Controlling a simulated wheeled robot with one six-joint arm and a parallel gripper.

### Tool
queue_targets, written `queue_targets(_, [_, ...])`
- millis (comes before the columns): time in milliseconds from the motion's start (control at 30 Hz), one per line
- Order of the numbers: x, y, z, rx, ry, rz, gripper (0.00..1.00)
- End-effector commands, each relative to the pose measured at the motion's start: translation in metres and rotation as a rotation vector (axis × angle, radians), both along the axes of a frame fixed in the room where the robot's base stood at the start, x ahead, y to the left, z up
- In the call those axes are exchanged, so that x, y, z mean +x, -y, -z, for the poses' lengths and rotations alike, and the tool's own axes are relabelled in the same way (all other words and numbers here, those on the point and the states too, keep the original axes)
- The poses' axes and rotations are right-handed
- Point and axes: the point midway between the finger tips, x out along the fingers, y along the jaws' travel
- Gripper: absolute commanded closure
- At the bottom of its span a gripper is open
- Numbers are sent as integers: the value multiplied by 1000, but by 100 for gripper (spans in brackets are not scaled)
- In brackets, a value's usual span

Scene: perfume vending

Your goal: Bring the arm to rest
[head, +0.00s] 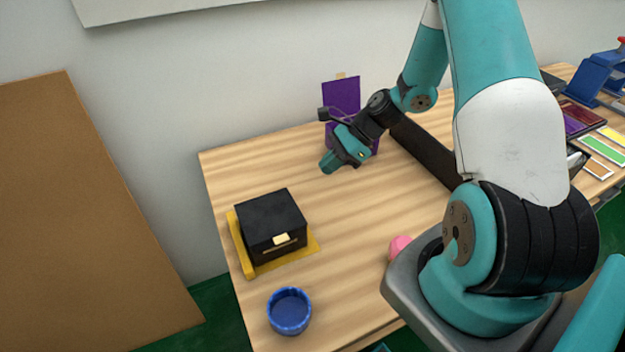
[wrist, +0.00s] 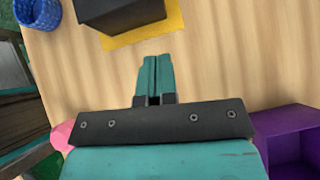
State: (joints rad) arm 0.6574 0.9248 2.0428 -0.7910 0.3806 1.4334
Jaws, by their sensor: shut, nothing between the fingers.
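My gripper (head: 328,163) is above the wooden table (head: 330,255), in front of a purple upright thing (head: 341,97) at the table's back. In the wrist view my gripper (wrist: 154,62) has its teal fingers together, with nothing between them. The fingers point toward a black box (wrist: 118,14) and stay apart from it. My arm reaches over the right part of the table in the head view.
The black box (head: 270,222) stands on a yellow base (head: 245,262) at the table's left. A blue round container (head: 289,311) is near the left front. A pink thing (head: 400,247) is partly hidden by my arm. Colored panels (head: 603,149) lie at right. The table's middle is clear.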

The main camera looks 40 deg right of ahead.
Motion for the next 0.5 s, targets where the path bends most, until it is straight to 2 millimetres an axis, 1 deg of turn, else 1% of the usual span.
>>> queue_targets(33, [-1,9,-6,-2,4,4,100])
queue_targets(200, [-7,25,-24,0,1,3,100])
queue_targets(333, [-9,30,-31,0,0,1,100])
queue_targets(500, [-9,30,-32,1,-1,0,100])
